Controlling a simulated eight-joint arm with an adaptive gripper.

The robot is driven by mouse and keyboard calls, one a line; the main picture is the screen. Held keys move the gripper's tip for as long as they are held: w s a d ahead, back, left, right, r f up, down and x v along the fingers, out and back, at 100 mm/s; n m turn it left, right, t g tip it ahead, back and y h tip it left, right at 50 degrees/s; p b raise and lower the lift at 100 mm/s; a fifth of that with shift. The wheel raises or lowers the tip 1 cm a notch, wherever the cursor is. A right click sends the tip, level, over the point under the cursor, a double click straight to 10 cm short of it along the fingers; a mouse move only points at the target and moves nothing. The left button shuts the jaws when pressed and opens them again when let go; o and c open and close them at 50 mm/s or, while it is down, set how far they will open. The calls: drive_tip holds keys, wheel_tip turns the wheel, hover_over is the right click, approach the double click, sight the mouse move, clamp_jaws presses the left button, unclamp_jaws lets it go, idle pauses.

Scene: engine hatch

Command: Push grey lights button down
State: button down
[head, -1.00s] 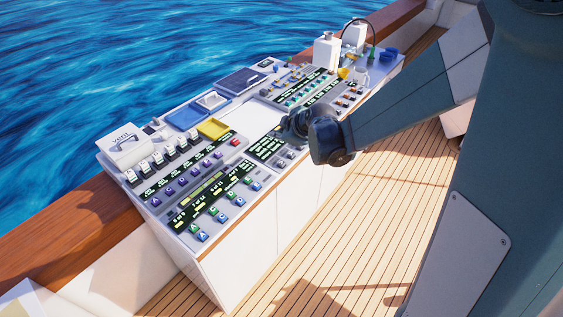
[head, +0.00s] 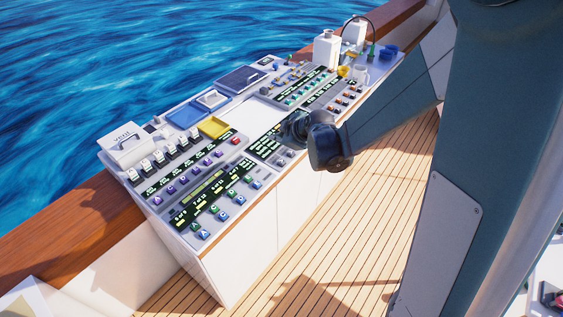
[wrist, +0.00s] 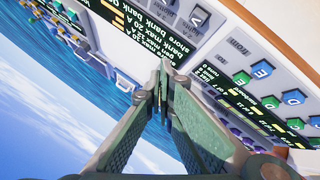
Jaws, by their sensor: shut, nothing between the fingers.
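Grey buttons (head: 283,160) sit along the near edge of the panel just below my wrist in the head view. Grey keys (wrist: 197,17) also show at the top of the wrist view, above the fingertips. I cannot tell whether the tips touch the panel. In the head view my dark wrist hides part of the panel and the fingertips.
The console has rows of purple, blue and green buttons (head: 222,213), a red button (head: 236,140) and white switches (head: 147,167). A yellow tray (head: 213,127), white bottles (head: 327,50) and a mug (head: 361,73) stand on it. Wooden deck (head: 380,190) is clear in front.

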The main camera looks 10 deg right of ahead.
drive_tip(key=shift+f+b, duration=1.8)
drive_tip(key=shift+f, duration=1.4)
drive_tip(key=shift+f+b, duration=0.85)
drive_tip(key=shift+f, duration=0.15)
drive_tip(key=shift+f, duration=0.1)
drive_tip(key=shift+f+b, duration=0.3)
drive_tip(key=shift+b, duration=0.15)
drive_tip(key=shift+f+b, duration=0.65)
drive_tip(key=shift+f, duration=0.15)
drive_tip(key=shift+r, duration=0.2)
drive_tip(key=shift+r+p, duration=0.65)
drive_tip(key=shift+r, duration=0.4)
drive_tip(key=shift+r+p, duration=1.35)
drive_tip(key=shift+r, duration=1.15)
